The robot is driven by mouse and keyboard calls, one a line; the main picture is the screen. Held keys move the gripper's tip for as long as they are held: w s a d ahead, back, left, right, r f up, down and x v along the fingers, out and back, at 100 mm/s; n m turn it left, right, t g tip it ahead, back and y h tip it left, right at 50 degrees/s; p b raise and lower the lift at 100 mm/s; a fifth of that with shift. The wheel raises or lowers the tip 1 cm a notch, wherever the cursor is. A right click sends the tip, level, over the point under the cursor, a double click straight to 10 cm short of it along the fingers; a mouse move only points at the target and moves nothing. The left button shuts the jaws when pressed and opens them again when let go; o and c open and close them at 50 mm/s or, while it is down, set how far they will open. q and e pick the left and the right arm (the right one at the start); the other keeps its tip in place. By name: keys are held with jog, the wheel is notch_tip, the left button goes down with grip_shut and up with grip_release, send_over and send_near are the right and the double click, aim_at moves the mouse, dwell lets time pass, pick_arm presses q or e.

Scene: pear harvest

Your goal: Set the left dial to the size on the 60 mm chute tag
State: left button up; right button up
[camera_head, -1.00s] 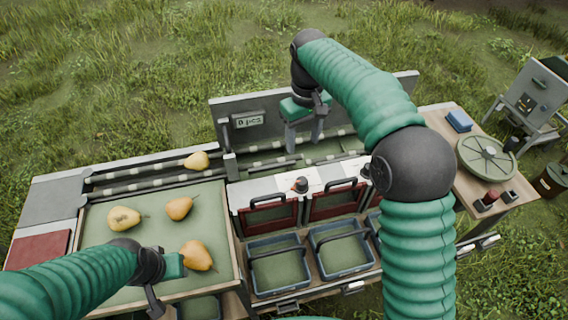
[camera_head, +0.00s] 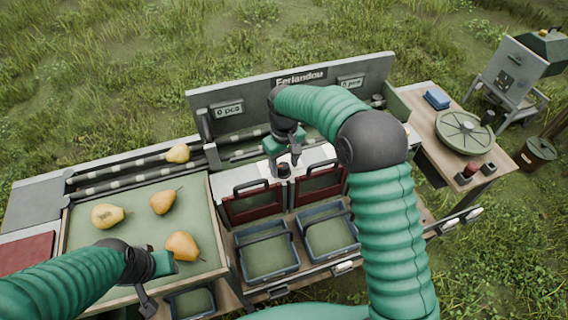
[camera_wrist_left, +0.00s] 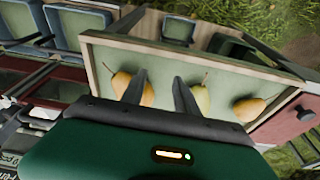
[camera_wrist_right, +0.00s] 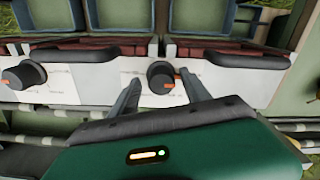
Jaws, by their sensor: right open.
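The left dial (camera_head: 284,171) is a dark knob on a white panel (camera_wrist_right: 100,92), in front of the sorting rails. My right gripper (camera_head: 284,161) points down over it. In the right wrist view, which faces the opposite way, this dial (camera_wrist_right: 160,74) with its orange mark sits between the open fingertips (camera_wrist_right: 160,75); contact is unclear. The right dial (camera_wrist_right: 25,75) stands clear at the left of that view and is hidden behind my arm in the head view. No 60 mm chute tag is legible. My left gripper (camera_wrist_left: 158,82) is open and empty above the pear tray.
Several pears lie in the tray (camera_head: 80,238); one pear (camera_head: 178,153) is on the rails. Red chute flaps (camera_head: 254,206) with dark handles and blue bins (camera_head: 268,281) are below the panel. Counters reading 0 pcs (camera_head: 228,110) are behind.

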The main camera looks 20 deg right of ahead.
pick_arm(q)
jog(key=shift+a, duration=0.1)
pick_arm(e)
jog(key=shift+a, duration=0.15)
grip_shut()
pick_arm(q)
jog(key=shift+r, duration=0.15)
pick_arm(e)
jog(key=shift+r, duration=0.1)
